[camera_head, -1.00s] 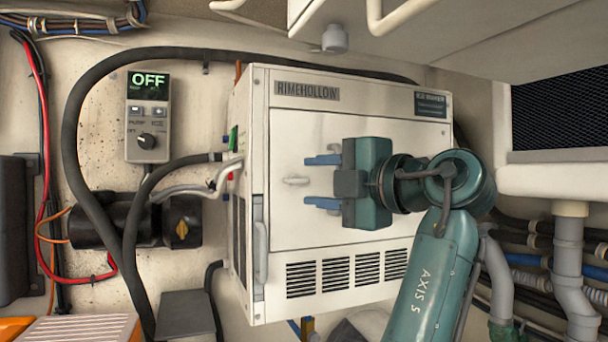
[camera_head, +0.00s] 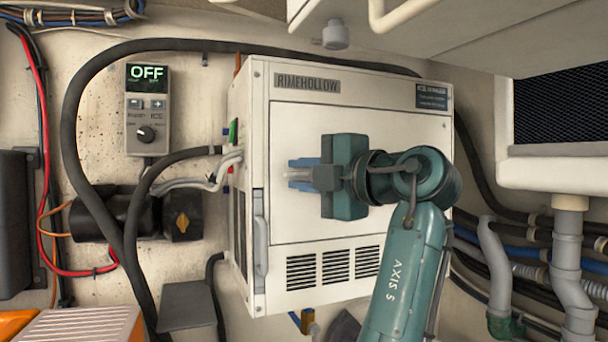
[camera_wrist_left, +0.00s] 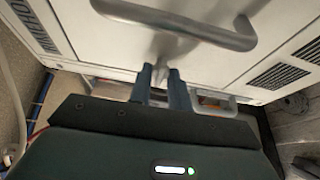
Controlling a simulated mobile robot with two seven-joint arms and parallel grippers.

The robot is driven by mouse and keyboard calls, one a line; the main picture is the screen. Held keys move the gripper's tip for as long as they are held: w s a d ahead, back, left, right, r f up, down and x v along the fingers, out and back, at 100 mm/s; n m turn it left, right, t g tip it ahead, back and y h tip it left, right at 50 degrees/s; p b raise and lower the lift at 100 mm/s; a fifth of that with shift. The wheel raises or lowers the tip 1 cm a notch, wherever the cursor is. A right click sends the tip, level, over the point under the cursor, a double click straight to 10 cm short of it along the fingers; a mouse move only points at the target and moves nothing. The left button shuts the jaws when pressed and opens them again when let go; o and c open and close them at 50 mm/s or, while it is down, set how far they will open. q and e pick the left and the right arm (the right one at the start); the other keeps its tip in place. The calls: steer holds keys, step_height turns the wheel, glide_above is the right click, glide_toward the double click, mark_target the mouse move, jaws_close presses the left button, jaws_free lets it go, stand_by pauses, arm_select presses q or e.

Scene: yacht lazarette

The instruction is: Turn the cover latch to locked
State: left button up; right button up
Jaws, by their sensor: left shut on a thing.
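The white unit labelled RIMEHOLLOW has a flat front cover (camera_head: 400,150). The small pale cover latch (camera_head: 296,176) is on the left half of this cover, mostly hidden by my left gripper. My left gripper (camera_head: 302,174) comes at the cover from the front, with its blue fingers shut on the latch. In the left wrist view, the two blue fingers (camera_wrist_left: 162,86) are close together with the pale latch (camera_wrist_left: 162,68) between them. The latch's exact angle is hard to tell. My right gripper is not in view.
A grey bar handle (camera_head: 259,238) stands on the unit's left front edge; it shows large in the left wrist view (camera_wrist_left: 190,25). A control panel (camera_head: 148,108) reading OFF is on the wall at left. Hoses and pipes run on both sides.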

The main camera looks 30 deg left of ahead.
arm_select(q)
jaws_close()
